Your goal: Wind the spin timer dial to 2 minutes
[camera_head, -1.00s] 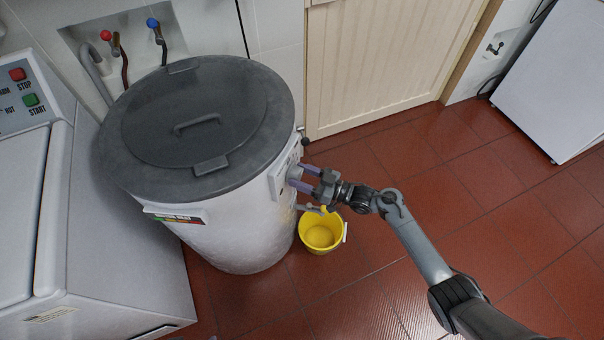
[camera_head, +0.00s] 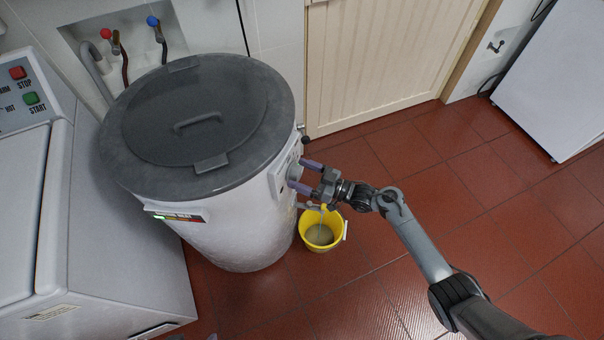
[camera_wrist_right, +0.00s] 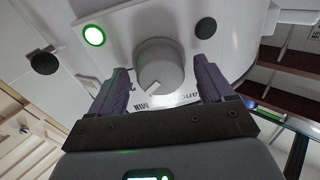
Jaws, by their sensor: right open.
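The spin timer dial (camera_wrist_right: 160,65) is a round grey knob on the white panel of the spin dryer (camera_head: 235,235). It has a pale pointer mark near its lower edge in the right wrist view, close to printed "MIN" lettering. The minute numbers are not readable, being hidden or out of sight. My right gripper (camera_head: 301,175) is open at the panel. In the right wrist view its two purple fingers (camera_wrist_right: 162,68) stand on either side of the dial, with a visible gap on each side. A green lamp (camera_wrist_right: 94,36) glows beside the dial. My left gripper is not in view.
A yellow bucket (camera_head: 305,234) with cloudy water stands under the dryer's spout, below my right gripper. A dark grey lid (camera_head: 255,105) covers the dryer. A white washing machine (camera_head: 110,245) stands at left. Red tiled floor (camera_head: 480,215) is free at right.

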